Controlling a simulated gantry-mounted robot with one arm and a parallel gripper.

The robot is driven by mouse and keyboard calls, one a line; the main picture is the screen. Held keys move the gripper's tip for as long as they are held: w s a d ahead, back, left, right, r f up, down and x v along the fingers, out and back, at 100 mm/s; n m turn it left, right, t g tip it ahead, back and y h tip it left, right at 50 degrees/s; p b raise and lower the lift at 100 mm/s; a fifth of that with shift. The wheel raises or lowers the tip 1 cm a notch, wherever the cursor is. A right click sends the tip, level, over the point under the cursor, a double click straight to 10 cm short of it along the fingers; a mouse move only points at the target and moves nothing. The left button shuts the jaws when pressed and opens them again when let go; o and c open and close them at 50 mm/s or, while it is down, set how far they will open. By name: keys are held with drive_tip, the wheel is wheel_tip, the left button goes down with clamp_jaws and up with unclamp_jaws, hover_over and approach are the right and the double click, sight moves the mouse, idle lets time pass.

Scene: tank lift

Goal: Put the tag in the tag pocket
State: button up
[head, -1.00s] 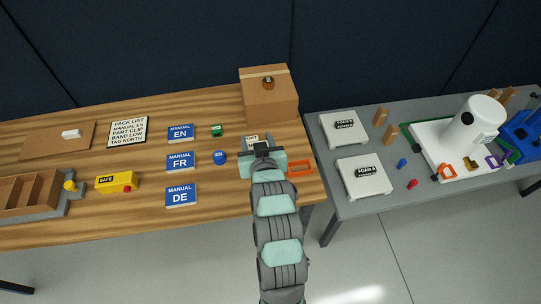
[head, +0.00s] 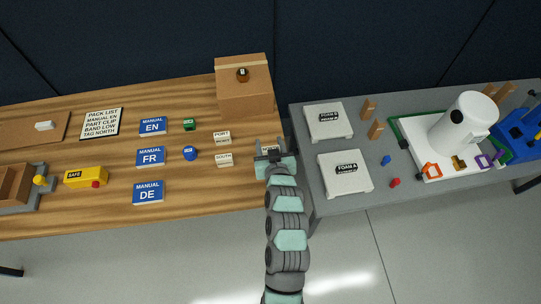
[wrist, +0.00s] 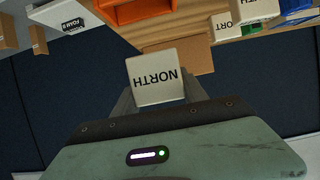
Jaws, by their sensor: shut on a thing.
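The tag (wrist: 157,80), a white square marked NORTH, is held between my fingertips in the wrist view, its lettering upside down. In the head view my gripper (head: 269,152) is shut on it above the right end of the wooden table, and little of the tag shows. An orange open-topped piece (wrist: 138,10) shows at the top of the wrist view, apart from the tag. In the head view my gripper and arm hide it. I cannot tell whether it is the tag pocket; no pocket is clearly labelled.
White PORT (head: 222,137) and SOUTH (head: 223,159) tags lie left of my gripper. A brown carton (head: 245,95) stands behind. Blue manuals (head: 150,157) lie further left. The grey table (head: 300,175) on the right holds two foam blocks (head: 328,121) and a white tank (head: 462,125).

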wheel_tip(320, 180, down, 7)
drive_tip(key=shift+f, duration=0.2)
idle(0.3)
drive_tip(key=shift+f+b, duration=0.3)
drive_tip(key=shift+b, duration=0.05)
drive_tip(key=o, duration=1.3)
drive_tip(key=shift+o, duration=0.2)
